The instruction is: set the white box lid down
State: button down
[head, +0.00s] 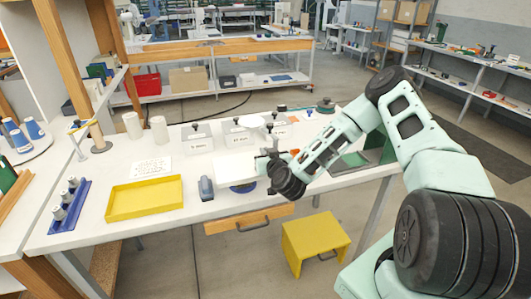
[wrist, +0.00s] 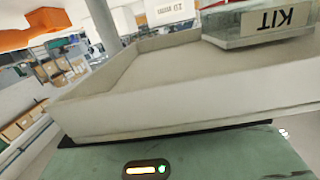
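The white box lid (head: 234,169) shows in the head view as a pale block over the front middle of the white table. My gripper (head: 268,164) is at its right side and seems shut on its edge. In the wrist view the lid (wrist: 190,98) fills the middle as a shallow tray shape with raised walls, close against my gripper's green body. The fingertips are hidden there. I cannot tell whether the lid touches the table. A blue round thing (head: 243,188) shows partly below the lid.
A yellow tray (head: 145,198) and a grey-blue upright tool (head: 205,188) stand left of the lid. Labelled holders (head: 199,141) stand behind it; a KIT label (wrist: 271,20) shows upside down in the wrist view. A yellow stool (head: 315,238) is below the front edge.

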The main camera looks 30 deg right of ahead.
jog(key=shift+f, duration=0.15)
jog(key=c, duration=1.6)
grip_release()
